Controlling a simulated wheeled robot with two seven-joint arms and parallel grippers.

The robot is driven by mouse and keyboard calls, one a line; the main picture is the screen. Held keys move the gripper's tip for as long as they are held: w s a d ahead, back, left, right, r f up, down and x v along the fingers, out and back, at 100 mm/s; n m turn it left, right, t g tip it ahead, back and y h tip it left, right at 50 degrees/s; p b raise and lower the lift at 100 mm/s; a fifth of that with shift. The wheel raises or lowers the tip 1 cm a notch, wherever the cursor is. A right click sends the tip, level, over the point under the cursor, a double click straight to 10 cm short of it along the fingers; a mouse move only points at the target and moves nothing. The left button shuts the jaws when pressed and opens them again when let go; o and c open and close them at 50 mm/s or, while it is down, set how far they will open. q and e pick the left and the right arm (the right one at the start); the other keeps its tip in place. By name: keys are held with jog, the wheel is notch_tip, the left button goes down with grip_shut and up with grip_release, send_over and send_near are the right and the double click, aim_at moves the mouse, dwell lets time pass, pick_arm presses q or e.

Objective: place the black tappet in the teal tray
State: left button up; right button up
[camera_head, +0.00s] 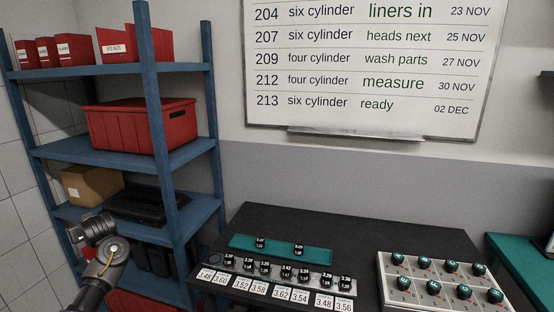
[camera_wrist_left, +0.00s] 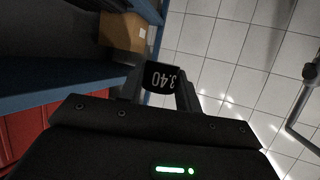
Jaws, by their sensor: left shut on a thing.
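The teal tray (camera_head: 278,250) lies on the dark bench in the head view. Two black tappets stand on it, one near its left end (camera_head: 260,242) and one right of its middle (camera_head: 298,250). In the left wrist view my left gripper (camera_wrist_left: 159,88) is shut on a black tappet (camera_wrist_left: 162,76) marked 3.40, seen upside down. In the head view my left arm (camera_head: 104,262) is at the lower left, in front of the shelf and well away from the tray. Its fingertips and the held tappet are not clear there. My right gripper is out of view.
A row of black tappets (camera_head: 286,272) stands in front of the tray, behind white number cards (camera_head: 262,289). A pale case (camera_head: 428,281) with teal-topped parts is on the right. The blue shelf (camera_head: 158,130) with red bins (camera_head: 140,125) stands close to my left arm.

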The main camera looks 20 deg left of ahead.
pick_arm(q)
jog(key=shift+w+d+f, duration=0.7)
jog(key=shift+d+f, duration=3.85)
jog(key=shift+f, duration=0.25)
jog(key=w+d+r+m+t+h, duration=0.3)
jog(key=w+d+r+m, duration=0.15)
jog(key=d, duration=0.65)
jog(key=w+d+r+m+t+h, duration=0.25)
jog(key=d+r+t, duration=0.2)
jog(key=d, duration=0.75)
jog(key=s+d+r+m+h, duration=0.2)
jog(key=d, duration=0.5)
jog(key=s+d+r+m+h+b, duration=0.1)
jog(key=s+d+r+m+h, duration=0.1)
jog(key=d, duration=0.5)
jog(key=s+d+r+m+t+h, duration=0.1)
jog(key=s+d+r+m+h, duration=0.1)
jog(key=d, duration=0.6)
notch_tip(320, 180, up, 2)
jog(key=shift+s+m+h+b, duration=0.35)
jog(key=shift+s+m+h, duration=0.05)
jog(key=shift+h, duration=0.15)
jog(key=shift+d, duration=0.1)
